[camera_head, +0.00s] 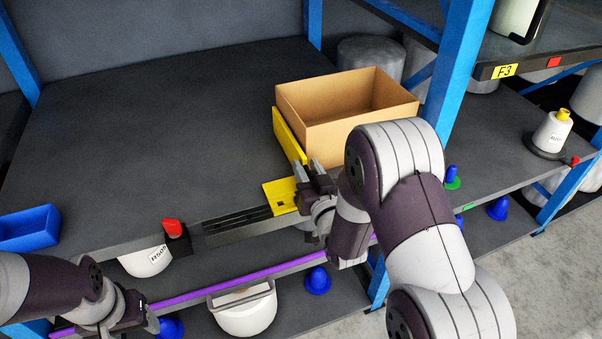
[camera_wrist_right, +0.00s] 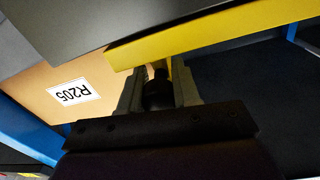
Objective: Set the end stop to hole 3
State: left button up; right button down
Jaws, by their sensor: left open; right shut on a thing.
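The yellow end stop (camera_head: 281,195) lies over the shelf's front edge, with a flat plate and a long upright yellow bar (camera_head: 288,135) beside the cardboard box. It also shows in the right wrist view (camera_wrist_right: 200,38). A dark slotted rail (camera_head: 238,219) runs left of the plate; hole numbers cannot be read. My right gripper (camera_head: 318,180) is at the plate's right side. In the right wrist view its fingers (camera_wrist_right: 158,88) are shut around a dark knob-like part below the yellow bar. My left gripper (camera_head: 146,309) is open, low at the front left by a purple strip (camera_head: 250,275).
The cardboard box (camera_head: 345,115) stands right behind the bar; its label reads R205 in the wrist view. A red-topped block (camera_head: 174,237) and a blue bin (camera_head: 30,229) sit along the left front edge. A blue post (camera_head: 455,70) rises at right. The shelf's left middle is clear.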

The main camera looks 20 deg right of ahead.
jog(key=c, duration=0.8)
grip_release()
jog(key=s+b, duration=0.1)
jog(key=s, duration=1.1)
jog(key=shift+s+a+b, duration=0.15)
jog(key=shift+s+b, duration=0.25)
jog(key=shift+f, duration=0.15)
